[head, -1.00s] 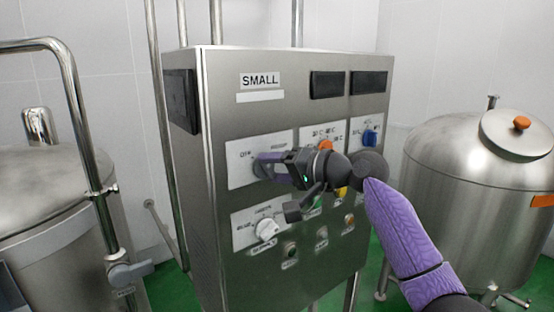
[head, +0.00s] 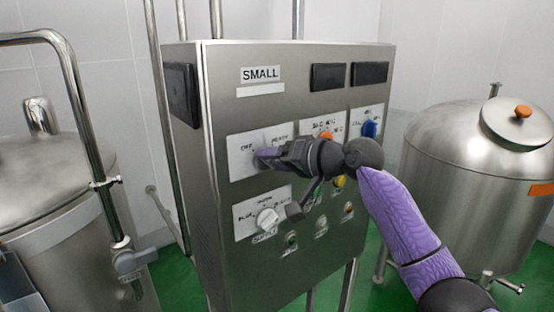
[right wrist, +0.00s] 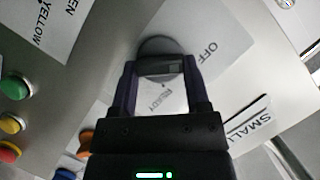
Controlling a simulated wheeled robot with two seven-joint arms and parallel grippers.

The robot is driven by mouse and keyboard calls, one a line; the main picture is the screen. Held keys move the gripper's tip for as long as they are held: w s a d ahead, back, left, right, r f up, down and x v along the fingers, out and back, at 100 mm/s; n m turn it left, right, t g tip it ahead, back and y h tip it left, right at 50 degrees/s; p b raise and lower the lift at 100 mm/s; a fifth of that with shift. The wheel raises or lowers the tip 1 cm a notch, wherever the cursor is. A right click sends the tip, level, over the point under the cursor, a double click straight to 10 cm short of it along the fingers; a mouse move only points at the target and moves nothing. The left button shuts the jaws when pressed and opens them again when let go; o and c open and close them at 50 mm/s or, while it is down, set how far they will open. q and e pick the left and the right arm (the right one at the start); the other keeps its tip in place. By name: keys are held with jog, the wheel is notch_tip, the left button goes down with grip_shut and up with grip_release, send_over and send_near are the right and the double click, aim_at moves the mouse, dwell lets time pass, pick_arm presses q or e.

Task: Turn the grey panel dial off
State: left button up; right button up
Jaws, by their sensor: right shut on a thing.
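The grey panel dial (right wrist: 158,46) sits on a white plate (head: 242,158) marked OFF and READY, at the upper left of the steel control panel. My right gripper (head: 262,156) reaches the dial from the right in the head view and hides most of it. In the right wrist view, the two fingers (right wrist: 160,72) are shut on the dial's grip, one on each side. The grip lies across the picture between the fingertips. Which label it points at is hard to tell. My left gripper is not in view.
A white dial (head: 267,221) is just below, with an orange dial (head: 327,136) and a blue dial (head: 369,129) to the right. Several coloured buttons sit lower. Steel tanks stand at left (head: 50,190) and right (head: 455,150).

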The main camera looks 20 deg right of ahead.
jog(key=o, duration=0.9)
jog(key=shift+f, duration=0.1)
jog(key=o, duration=0.4)
jog(key=shift+w+a, duration=0.2)
jog(key=b+v, duration=0.3)
jog(key=v, duration=0.7)
jog(key=shift+d+b, duration=0.1)
jog(key=shift+b, duration=0.25)
